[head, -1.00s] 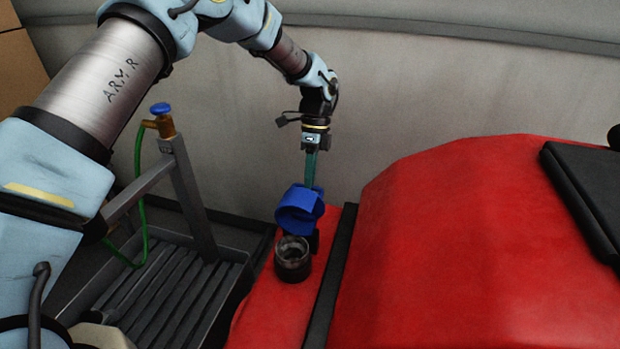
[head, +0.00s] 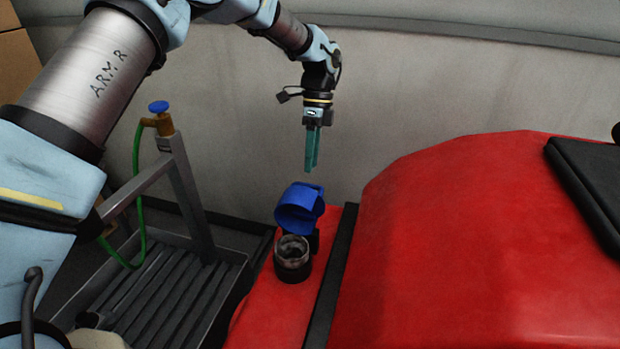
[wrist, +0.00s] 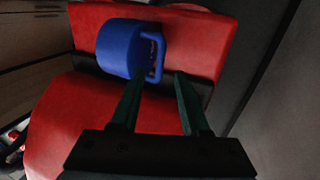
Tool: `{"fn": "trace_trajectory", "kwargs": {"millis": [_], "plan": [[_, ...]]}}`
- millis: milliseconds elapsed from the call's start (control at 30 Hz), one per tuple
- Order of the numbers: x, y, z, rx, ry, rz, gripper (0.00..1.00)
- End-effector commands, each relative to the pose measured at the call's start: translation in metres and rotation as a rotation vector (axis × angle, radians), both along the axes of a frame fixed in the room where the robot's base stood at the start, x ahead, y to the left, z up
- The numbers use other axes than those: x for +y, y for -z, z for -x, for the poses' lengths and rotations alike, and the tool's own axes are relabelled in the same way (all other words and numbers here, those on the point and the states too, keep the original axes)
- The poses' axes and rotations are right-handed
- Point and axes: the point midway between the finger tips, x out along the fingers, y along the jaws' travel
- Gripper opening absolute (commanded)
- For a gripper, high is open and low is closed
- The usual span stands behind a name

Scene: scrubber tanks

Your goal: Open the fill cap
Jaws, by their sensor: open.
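The blue fill cap (head: 300,208) stands tilted up on its hinge behind the dark filler neck (head: 292,259), whose round mouth is uncovered. The neck sits on the red scrubber's left ledge (head: 268,312). My gripper (head: 312,168) is above the cap, pointing down, clear of it and empty. In the wrist view the cap (wrist: 122,48) with its loop handle (wrist: 153,58) lies beyond my open green fingers (wrist: 158,84). The neck cannot be made out in the wrist view.
The red scrubber body (head: 460,240) rises to the right, past a black strip (head: 330,275). A brown tap with a blue knob and green hose (head: 160,120) stands on a metal frame at left, over a slatted grate (head: 165,295). The grey wall is behind my gripper.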

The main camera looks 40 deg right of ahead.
Motion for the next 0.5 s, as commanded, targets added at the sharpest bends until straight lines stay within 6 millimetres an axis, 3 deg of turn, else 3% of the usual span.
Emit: {"fn": "trace_trajectory", "kwargs": {"millis": [300,500], "plan": [[-0.015,-0.047,-0.009,-0.002,-0.001,0.002,0.46],[-0.016,-0.055,-0.010,0.000,0.000,0.000,0.46]]}}
